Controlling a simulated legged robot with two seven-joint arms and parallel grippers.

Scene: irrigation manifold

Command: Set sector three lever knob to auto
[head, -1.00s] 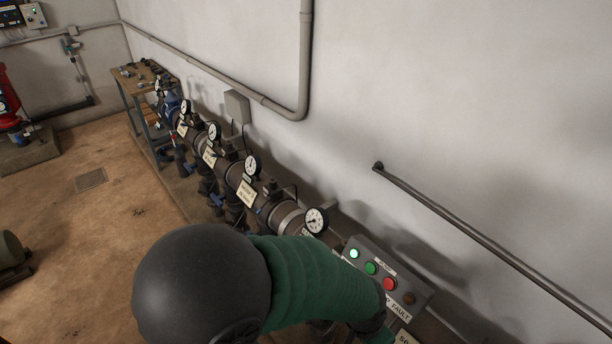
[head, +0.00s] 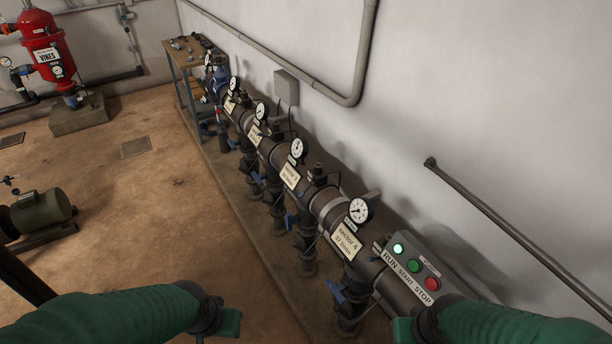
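The manifold is a row of dark pipes and valves along the wall. The nearest sign (head: 346,240) reads sector 4. The sign behind it (head: 291,176) appears to read sector 3, in small print. A blue handle (head: 290,224) sits below that sign, and another (head: 337,291) below the sector 4 sign. Small dark fittings (head: 318,172) stand on top of the pipe. I cannot tell which part is the sector three lever knob, nor its setting. My green-sleeved arms enter at the lower left and lower right, short of the manifold.
A control box (head: 418,276) with a lit green lamp and green and red buttons stands at the near end. A rail (head: 500,222) runs along the wall. A workbench (head: 190,65) is at the far end. The brown floor (head: 150,210) left of the manifold is mostly open.

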